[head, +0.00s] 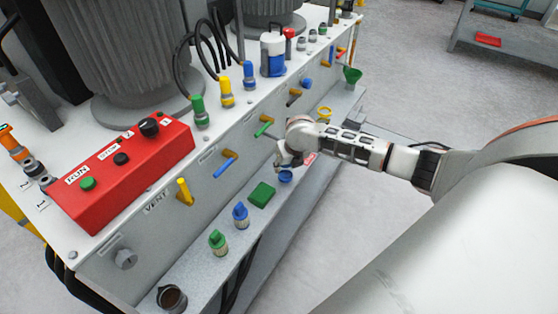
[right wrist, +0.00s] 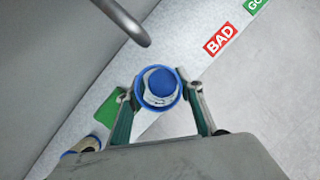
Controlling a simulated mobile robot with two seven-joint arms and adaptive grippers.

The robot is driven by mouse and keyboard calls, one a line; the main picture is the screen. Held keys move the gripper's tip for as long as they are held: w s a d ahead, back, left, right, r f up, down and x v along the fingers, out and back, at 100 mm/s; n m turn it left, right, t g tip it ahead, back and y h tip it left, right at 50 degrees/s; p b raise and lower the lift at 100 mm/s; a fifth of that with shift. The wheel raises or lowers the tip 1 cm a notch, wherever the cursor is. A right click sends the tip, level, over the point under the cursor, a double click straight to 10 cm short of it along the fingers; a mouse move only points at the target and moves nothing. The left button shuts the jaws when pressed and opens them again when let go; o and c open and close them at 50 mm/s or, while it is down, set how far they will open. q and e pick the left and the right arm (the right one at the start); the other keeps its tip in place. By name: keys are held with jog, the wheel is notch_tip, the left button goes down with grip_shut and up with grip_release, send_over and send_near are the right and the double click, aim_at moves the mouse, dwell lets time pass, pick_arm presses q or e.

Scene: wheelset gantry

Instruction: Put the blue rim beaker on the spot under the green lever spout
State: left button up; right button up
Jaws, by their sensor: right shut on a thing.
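The blue rim beaker (head: 286,176) shows below my right gripper (head: 284,163) at the front shelf. In the right wrist view the blue rim beaker (right wrist: 150,102) is between the two fingers of my right gripper (right wrist: 160,100), which is shut on it. I cannot tell whether its base touches the shelf. The green lever (head: 264,126) is on the panel face, up and left of the beaker. A metal spout end (right wrist: 138,38) shows ahead of the beaker in the right wrist view. The spot under the green lever spout cannot be made out. My left gripper is out of view.
The narrow shelf (head: 205,262) carries a green square pad (head: 261,195), a blue-topped bottle (head: 241,215), a green-topped bottle (head: 218,242) and a dark cup (head: 172,298). A yellow ring (head: 324,114) and green funnel (head: 352,76) are farther along. A red BAD label (right wrist: 219,40) is at the shelf edge.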

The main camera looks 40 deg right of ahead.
jog(key=shift+w, duration=0.3)
jog(key=shift+w+d, duration=0.15)
jog(key=shift+w, duration=0.15)
jog(key=w, duration=0.1)
jog(key=w+b, duration=0.1)
jog(key=w+f, duration=0.1)
jog(key=shift+d+b, duration=0.35)
jog(key=shift+d, duration=0.05)
jog(key=shift+f, duration=0.35)
jog(key=shift+w+r, duration=0.1)
jog(key=shift+r, duration=0.05)
jog(key=shift+c, duration=0.4)
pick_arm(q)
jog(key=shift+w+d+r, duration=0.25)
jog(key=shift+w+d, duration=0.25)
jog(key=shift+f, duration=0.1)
